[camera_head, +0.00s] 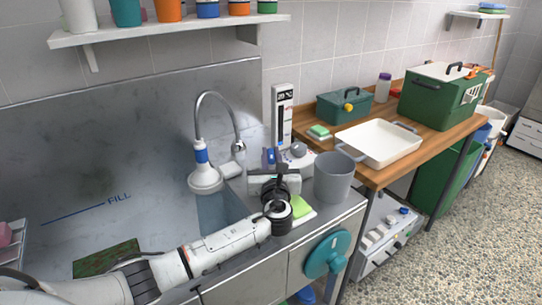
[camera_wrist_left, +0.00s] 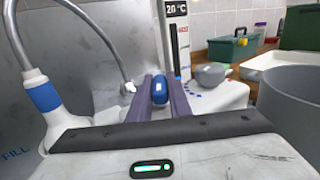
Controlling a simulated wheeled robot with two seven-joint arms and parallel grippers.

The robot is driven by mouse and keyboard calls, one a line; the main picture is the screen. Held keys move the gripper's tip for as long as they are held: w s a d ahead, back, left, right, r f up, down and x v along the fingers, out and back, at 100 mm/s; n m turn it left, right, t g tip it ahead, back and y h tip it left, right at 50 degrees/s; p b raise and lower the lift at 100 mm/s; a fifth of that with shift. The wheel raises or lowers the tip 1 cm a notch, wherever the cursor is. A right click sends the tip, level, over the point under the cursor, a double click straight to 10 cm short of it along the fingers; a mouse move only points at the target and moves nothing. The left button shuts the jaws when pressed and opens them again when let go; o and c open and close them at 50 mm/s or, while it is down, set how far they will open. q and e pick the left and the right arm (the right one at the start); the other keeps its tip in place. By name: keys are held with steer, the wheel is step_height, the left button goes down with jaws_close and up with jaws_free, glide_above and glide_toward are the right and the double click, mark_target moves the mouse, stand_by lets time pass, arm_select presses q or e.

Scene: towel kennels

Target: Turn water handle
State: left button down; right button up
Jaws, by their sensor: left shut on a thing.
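A blue rounded handle (camera_wrist_left: 159,90) stands between the two fingers of my left gripper (camera_wrist_left: 162,88) in the left wrist view. The fingers are shut on it. In the head view my left arm reaches over the counter to the white tap unit, and the gripper (camera_head: 268,160) is at the blue handle, which is partly hidden. A grey dial (camera_wrist_left: 212,75) with blue to red dots sits on the unit, right of the gripper. The curved metal spout (camera_head: 210,97) rises to the left over the sink. My right gripper is not in view.
A grey bucket (camera_head: 333,178) stands close to the right of my gripper. A tall panel (camera_head: 283,112) reads 20 °C. A white tray (camera_head: 379,143) and green boxes sit on the wooden table.

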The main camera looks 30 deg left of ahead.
arm_select(q)
steer(key=c, duration=1.6)
jaws_free()
steer(key=shift+c, duration=0.2)
steer(key=v, duration=1)
steer(key=shift+s+d, duration=0.1)
steer(key=shift+s, duration=0.05)
